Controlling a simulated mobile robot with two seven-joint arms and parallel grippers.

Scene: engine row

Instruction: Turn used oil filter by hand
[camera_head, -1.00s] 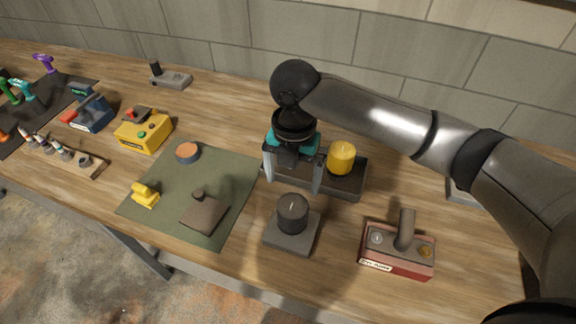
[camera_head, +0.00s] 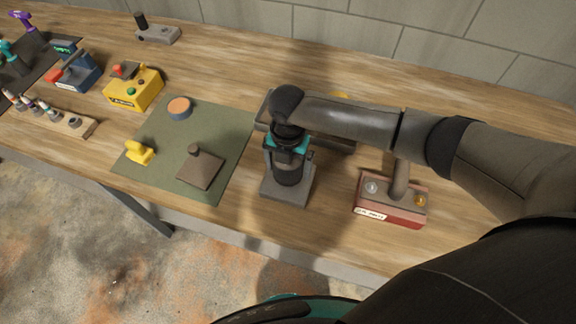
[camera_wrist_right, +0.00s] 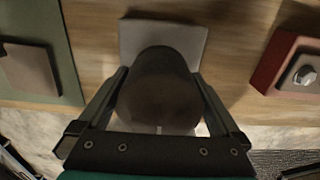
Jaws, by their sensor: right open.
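The used oil filter (camera_head: 287,174) is a dark upright cylinder on a square grey block (camera_head: 291,198) near the table's front edge. My right gripper (camera_head: 288,168) points down over it, with its fingers on either side and open. In the right wrist view the filter's dark round top (camera_wrist_right: 160,88) lies between the two fingers. I cannot tell whether the fingers touch it. The yellow filter (camera_head: 341,96) behind is mostly hidden by my right arm. My left gripper is not in view.
A red box with an upright handle (camera_head: 390,206) stands close on the right. A dark tray (camera_head: 340,146) is behind the filter, partly covered by my arm. A green mat (camera_head: 228,132) with small parts lies to the left, and a yellow box (camera_head: 133,90) stands farther left.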

